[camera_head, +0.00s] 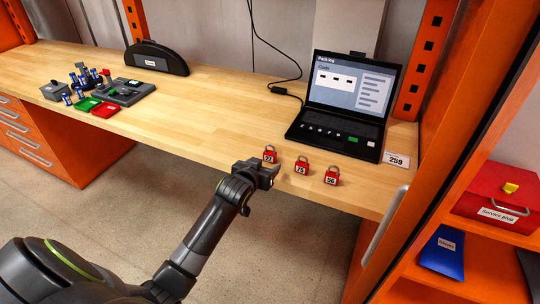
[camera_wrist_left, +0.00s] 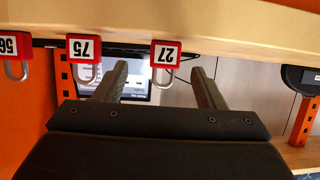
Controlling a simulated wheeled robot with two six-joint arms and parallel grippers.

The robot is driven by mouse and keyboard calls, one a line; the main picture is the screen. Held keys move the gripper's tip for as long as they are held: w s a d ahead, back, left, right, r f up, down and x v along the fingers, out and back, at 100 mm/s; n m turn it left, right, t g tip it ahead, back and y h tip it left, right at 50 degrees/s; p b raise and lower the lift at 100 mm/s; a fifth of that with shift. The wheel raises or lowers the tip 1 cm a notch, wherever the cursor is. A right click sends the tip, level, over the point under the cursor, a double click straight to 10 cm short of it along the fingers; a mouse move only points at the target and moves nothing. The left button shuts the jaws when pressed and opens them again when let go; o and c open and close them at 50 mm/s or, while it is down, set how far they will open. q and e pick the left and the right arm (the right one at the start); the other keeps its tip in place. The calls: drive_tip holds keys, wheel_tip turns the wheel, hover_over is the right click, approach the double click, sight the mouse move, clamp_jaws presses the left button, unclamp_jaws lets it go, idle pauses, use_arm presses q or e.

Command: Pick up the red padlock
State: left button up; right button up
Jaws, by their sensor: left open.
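Three red padlocks with white number labels stand in a row along the front edge of the workbench. Padlock 27 (camera_head: 269,155) is leftmost, padlock 75 (camera_head: 301,166) is in the middle and padlock 56 (camera_head: 332,176) is rightmost. My left gripper (camera_head: 266,174) is open and empty, just in front of the bench edge and close to padlock 27. The left wrist view is upside down. There, padlock 27 (camera_wrist_left: 165,54) appears between and beyond the open fingers, with padlock 75 (camera_wrist_left: 83,50) and padlock 56 (camera_wrist_left: 12,45) to the left. My right gripper is not in view.
An open laptop (camera_head: 345,105) stands behind the padlocks, with a tag reading 259 (camera_head: 396,159) beside it. A dark tray (camera_head: 126,92) and small parts lie on the left of the bench (camera_head: 200,115). Orange uprights and a shelf with a red box (camera_head: 497,198) are on the right.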

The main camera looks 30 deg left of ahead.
sight(269, 157)
use_arm(q)
drive_tip(key=shift+w+a, duration=0.2)
drive_tip(key=shift+w, duration=0.4)
drive_tip(key=x, duration=0.2)
drive_tip(key=p+x, duration=0.1)
drive_tip(key=shift+a, duration=0.25)
drive_tip(key=shift+w+f, duration=0.2)
drive_tip(key=shift+w, duration=0.35)
drive_tip(key=c, duration=1.1)
